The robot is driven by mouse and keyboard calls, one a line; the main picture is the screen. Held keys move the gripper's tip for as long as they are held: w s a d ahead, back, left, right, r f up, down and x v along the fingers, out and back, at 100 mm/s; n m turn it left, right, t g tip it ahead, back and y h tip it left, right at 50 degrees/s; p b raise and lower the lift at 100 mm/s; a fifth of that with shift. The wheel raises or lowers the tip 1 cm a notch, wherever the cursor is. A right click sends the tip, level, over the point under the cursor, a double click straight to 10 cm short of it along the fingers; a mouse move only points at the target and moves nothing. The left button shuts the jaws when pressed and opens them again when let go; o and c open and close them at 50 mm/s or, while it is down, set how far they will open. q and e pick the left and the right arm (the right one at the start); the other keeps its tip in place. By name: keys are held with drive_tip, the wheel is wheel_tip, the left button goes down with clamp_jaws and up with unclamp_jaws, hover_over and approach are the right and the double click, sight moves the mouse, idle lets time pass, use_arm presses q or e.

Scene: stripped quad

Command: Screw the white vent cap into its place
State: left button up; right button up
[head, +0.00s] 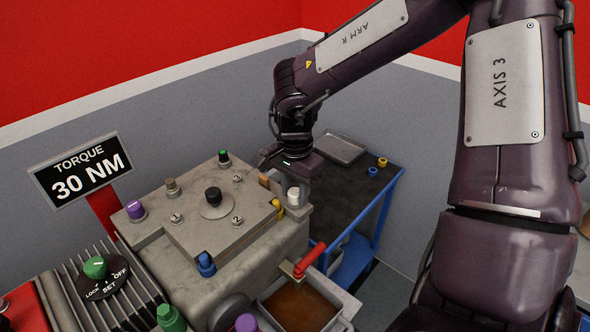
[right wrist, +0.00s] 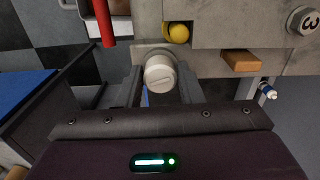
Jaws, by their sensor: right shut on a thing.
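The white vent cap (head: 293,197) is at the right side of the grey metal housing (head: 262,238), beside my right gripper (head: 285,186). In the right wrist view the white cap (right wrist: 160,73) shows its round slotted end between the two fingers of my right gripper (right wrist: 161,88), which is shut on it. A grey rounded part of the housing (right wrist: 153,50) lies right behind the cap. How far the cap sits in it is hidden. My left gripper is not in view.
A yellow plug (right wrist: 178,33) and a tan block (right wrist: 241,61) are near the cap. A red-handled valve (head: 308,260) stands in front, above a tray of brown liquid (head: 300,305). A blue-framed cart (head: 362,215) stands behind. A sign (head: 82,172) reads "TORQUE 30 NM".

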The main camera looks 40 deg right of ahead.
sight(295, 191)
drive_tip(key=o, duration=1.2)
wheel_tip(295, 191, up, 8)
drive_tip(key=shift+f, duration=0.1)
